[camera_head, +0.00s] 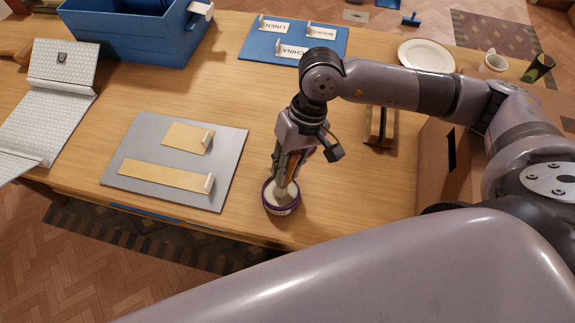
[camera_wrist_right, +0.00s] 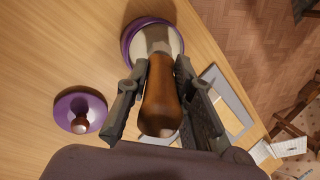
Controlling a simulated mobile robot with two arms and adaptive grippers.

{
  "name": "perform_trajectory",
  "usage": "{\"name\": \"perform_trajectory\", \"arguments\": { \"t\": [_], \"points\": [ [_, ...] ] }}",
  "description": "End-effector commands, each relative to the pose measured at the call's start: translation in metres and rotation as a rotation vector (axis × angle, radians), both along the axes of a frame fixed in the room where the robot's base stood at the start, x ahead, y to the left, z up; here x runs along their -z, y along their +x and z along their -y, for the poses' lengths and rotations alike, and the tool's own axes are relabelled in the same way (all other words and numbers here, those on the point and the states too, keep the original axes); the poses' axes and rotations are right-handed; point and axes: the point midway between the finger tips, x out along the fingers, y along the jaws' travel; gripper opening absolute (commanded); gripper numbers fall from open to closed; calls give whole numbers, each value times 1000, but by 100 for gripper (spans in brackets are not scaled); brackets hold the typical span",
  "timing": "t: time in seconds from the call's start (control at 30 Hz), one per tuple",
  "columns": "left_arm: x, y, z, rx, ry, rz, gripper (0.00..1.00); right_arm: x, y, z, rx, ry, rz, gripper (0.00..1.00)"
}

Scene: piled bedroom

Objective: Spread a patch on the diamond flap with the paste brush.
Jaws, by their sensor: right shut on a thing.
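My right gripper (camera_head: 287,172) points down and is shut on the paste brush. The brush's brown wooden handle (camera_wrist_right: 160,105) shows between its fingers in the right wrist view. The brush's lower end is in a purple-rimmed paste pot (camera_head: 281,208) with pale contents; the pot also shows in the wrist view (camera_wrist_right: 128,38). A pale patterned folded sheet (camera_head: 48,112) lies at the table's left, with a raised flap (camera_head: 63,62) bearing a small dark mark. I cannot tell whether that mark is a diamond. My left gripper is out of view.
A purple lid (camera_wrist_right: 68,103) with a brown knob lies beside the pot. A grey board (camera_head: 228,150) holds two tan strips. A blue bin (camera_head: 130,42) and a blue labelled board (camera_head: 255,48) stand behind. A cardboard box (camera_head: 432,170) is right. Bare table lies between boards.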

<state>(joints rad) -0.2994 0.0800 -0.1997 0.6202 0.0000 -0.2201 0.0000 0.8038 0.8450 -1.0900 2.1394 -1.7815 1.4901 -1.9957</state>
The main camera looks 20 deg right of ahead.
Motion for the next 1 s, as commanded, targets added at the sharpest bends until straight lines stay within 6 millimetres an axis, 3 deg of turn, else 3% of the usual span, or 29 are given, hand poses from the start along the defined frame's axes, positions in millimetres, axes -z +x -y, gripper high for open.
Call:
{"name": "perform_trajectory", "arguments": {
  "t": [1.0],
  "points": [
    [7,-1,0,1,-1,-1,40,3,-1,1,0,-4,-3,0]
  ]
}}
